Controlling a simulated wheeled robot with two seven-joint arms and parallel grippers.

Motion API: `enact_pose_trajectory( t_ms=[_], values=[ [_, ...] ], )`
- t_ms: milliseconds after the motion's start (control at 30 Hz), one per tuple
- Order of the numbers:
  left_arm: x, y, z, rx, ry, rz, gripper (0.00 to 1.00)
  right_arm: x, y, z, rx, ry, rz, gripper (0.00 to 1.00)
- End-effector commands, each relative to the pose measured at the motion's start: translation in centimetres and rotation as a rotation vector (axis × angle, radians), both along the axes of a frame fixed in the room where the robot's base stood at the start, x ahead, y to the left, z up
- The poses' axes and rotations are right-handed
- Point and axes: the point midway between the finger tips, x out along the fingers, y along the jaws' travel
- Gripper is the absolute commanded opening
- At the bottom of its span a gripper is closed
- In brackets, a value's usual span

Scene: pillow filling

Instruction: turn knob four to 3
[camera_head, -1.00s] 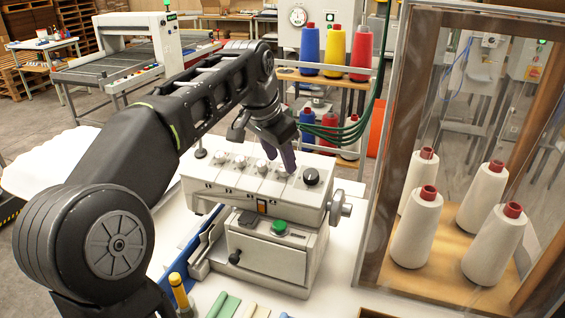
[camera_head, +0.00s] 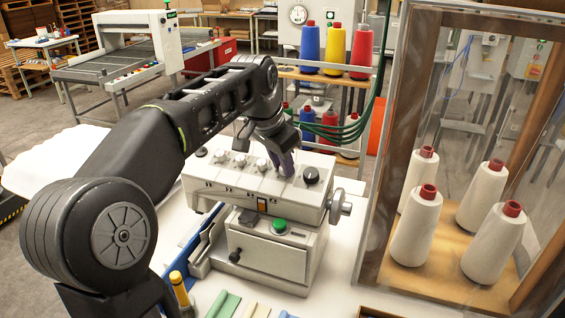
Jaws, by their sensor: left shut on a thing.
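The white sewing machine (camera_head: 262,222) stands on the white table, with a row of small pale knobs along its top. The first knob (camera_head: 220,156), the second knob (camera_head: 239,160) and the third knob (camera_head: 261,164) show from left to right. My left gripper (camera_head: 284,167) points down at the fourth place in this row and is shut on knob four. The fingers hide most of that knob, and its setting cannot be read. My right gripper is not in view.
A clear-fronted wooden cabinet (camera_head: 388,240) with white thread cones (camera_head: 417,228) stands close on the right. A handwheel (camera_head: 340,207) juts from the machine's right side. Coloured spools (camera_head: 334,50) stand on a rack behind. Fabric rolls (camera_head: 224,305) lie at the front.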

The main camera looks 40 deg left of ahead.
Motion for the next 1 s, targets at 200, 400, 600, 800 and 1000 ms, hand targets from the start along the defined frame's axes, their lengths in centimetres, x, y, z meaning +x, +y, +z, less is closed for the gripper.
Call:
enact_pose_trajectory(
  t_ms=[200,400,600,800,1000],
  values=[
    [0.0,-0.02,0.01,0.0,0.0,0.0,0.0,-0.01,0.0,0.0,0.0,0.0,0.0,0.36],
    [0.0,-0.03,0.02,0.0,0.0,0.001,0.0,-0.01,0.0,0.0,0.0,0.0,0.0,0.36],
    [0.01,-0.05,0.01,-0.009,-0.003,0.024,0.0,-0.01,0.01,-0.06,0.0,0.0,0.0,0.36],
    [0.02,-0.09,0.01,-0.033,-0.012,0.093,0.0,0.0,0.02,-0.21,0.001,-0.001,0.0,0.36],
    [0.02,-0.12,0.0,-0.078,-0.026,0.219,0.0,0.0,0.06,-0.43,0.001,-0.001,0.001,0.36]
  ],
)
